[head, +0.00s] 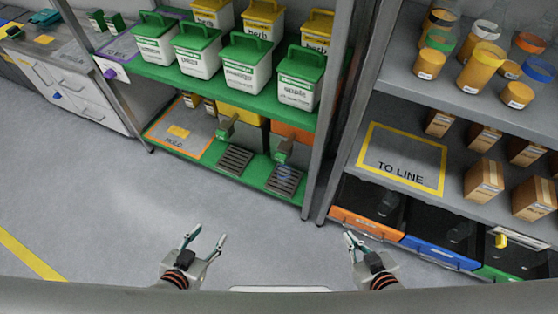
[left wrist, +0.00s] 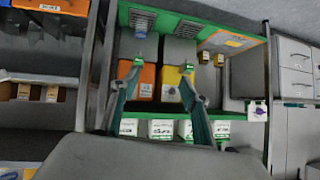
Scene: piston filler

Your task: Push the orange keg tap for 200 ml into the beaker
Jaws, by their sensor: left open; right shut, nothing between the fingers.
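The orange keg (head: 292,131) sits at the back of the green-edged lower shelf, mostly hidden behind the shelf above. Its tap (head: 284,151) sticks out over the right drip grate (head: 272,184). A faint, clear beaker (head: 287,171) seems to stand on that grate. The orange keg also shows in the left wrist view (left wrist: 146,82), which is upside down. My left gripper (head: 207,239) is open and empty, low over the floor in front of the shelf. My right gripper (head: 354,239) is shut and empty, also well short of the shelf.
A yellow keg (head: 240,112) with its own tap (head: 227,128) and grate (head: 235,160) stands to the left. Green- and yellow-lidded tubs fill the shelf above. A metal post (head: 323,120) and a grey rack with jars and boxes stand at right. The floor ahead is clear.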

